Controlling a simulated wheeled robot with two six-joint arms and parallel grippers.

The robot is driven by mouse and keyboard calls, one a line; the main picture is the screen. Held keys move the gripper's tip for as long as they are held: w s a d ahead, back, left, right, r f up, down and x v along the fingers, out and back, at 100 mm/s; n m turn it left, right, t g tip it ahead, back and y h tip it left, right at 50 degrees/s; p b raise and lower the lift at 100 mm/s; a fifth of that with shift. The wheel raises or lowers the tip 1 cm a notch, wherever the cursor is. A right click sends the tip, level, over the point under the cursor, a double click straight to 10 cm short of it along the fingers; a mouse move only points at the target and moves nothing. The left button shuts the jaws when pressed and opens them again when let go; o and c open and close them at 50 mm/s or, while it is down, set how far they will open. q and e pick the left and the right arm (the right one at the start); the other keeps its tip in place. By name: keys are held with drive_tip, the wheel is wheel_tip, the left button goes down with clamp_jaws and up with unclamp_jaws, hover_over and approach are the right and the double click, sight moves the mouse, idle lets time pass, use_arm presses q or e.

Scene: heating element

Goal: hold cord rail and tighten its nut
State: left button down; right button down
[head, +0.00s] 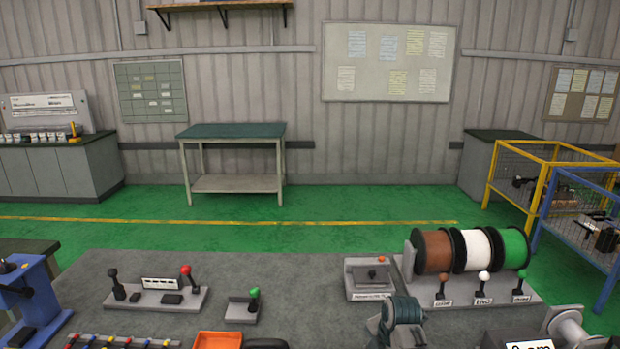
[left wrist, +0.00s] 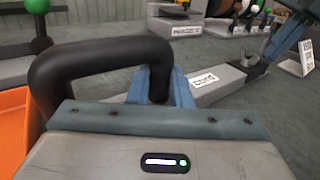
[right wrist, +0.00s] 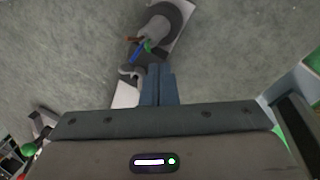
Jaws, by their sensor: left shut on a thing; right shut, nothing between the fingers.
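In the left wrist view a grey rail with a "CORD" label (left wrist: 205,80) runs away to the upper right. A thick black arched handle (left wrist: 100,62) stands at its near end. My left gripper (left wrist: 160,85) is shut on the black handle. In the left wrist view a blue finger-like part (left wrist: 285,35), probably my right gripper, comes down near a grey block (left wrist: 245,66) on the rail. In the right wrist view my right gripper (right wrist: 158,75) is shut and empty, near a grey cord piece with coloured wire ends (right wrist: 145,47). I cannot make out the nut.
An orange tray (head: 218,340) is left of the handle. Brown (head: 432,251), white (head: 474,248) and green (head: 510,247) spools stand behind, with levers in front.

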drive_tip(key=shift+w+a, duration=0.3)
drive_tip(key=shift+a, duration=0.15)
idle(0.6)
drive_tip(key=shift+s+a, duration=0.2)
drive_tip(key=shift+s, duration=0.05)
idle(0.4)
drive_tip(key=shift+s+a, duration=0.15)
drive_tip(key=shift+a, duration=0.05)
drive_tip(key=shift+s+a, duration=0.15)
drive_tip(key=shift+a, duration=0.3)
drive_tip(key=shift+a, duration=0.15)
drive_tip(key=shift+s, duration=0.15)
drive_tip(key=shift+s, duration=0.25)
drive_tip(key=w+v, duration=0.1)
drive_tip(key=v, duration=0.4)
drive_tip(key=shift+a+r, duration=0.25)
drive_tip(key=shift+r, duration=0.3)
